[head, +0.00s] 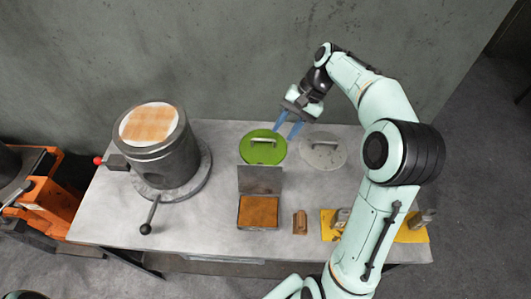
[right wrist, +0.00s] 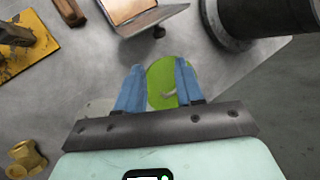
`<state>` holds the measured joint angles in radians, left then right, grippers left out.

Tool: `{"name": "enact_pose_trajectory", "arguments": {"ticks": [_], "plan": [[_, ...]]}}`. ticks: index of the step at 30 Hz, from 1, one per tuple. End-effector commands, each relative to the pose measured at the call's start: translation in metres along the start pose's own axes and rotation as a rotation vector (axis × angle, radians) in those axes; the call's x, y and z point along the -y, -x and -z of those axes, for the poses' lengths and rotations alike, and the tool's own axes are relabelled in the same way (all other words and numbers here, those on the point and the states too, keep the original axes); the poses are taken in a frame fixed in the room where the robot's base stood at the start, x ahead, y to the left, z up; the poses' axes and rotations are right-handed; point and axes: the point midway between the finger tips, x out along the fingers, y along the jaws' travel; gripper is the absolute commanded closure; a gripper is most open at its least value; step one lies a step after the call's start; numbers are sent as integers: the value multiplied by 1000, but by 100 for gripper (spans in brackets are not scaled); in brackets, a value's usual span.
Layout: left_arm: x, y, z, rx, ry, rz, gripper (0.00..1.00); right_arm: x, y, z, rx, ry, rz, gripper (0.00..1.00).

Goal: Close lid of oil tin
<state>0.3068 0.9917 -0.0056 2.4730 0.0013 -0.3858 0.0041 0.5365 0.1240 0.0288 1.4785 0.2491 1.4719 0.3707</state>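The oil tin (head: 258,212) is a square metal box with orange-brown contents, near the table's front middle. Its flat grey lid (head: 260,180) stands up along the tin's back edge, open. In the right wrist view the tin (right wrist: 128,9) and its lid (right wrist: 158,20) show at the top, partly cut off. My right gripper (head: 289,127) has blue fingers spread apart with nothing between them. It is behind and to the right of the tin, above the table's back part. In the wrist view the open fingers (right wrist: 159,68) frame a green disc below. My left gripper is not in view.
A green disc with a handle (head: 263,148) and a grey one (head: 322,151) lie behind the tin. A large metal cylinder (head: 165,155) stands left. A small brown block (head: 300,222) and a yellow board (head: 410,234) with metal parts lie right.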

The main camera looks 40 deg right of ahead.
Motion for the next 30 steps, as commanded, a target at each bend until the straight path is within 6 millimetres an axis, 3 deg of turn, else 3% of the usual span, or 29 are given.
{"name": "enact_pose_trajectory", "arguments": {"ticks": [18, 24, 30], "plan": [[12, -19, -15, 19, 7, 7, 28, -1, -114, -1, 5, 1, -2, 63], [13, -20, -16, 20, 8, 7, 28, 0, -128, -1, 2, 0, -1, 63], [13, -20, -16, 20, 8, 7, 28, 0, -130, -1, 2, 0, -1, 63]]}}
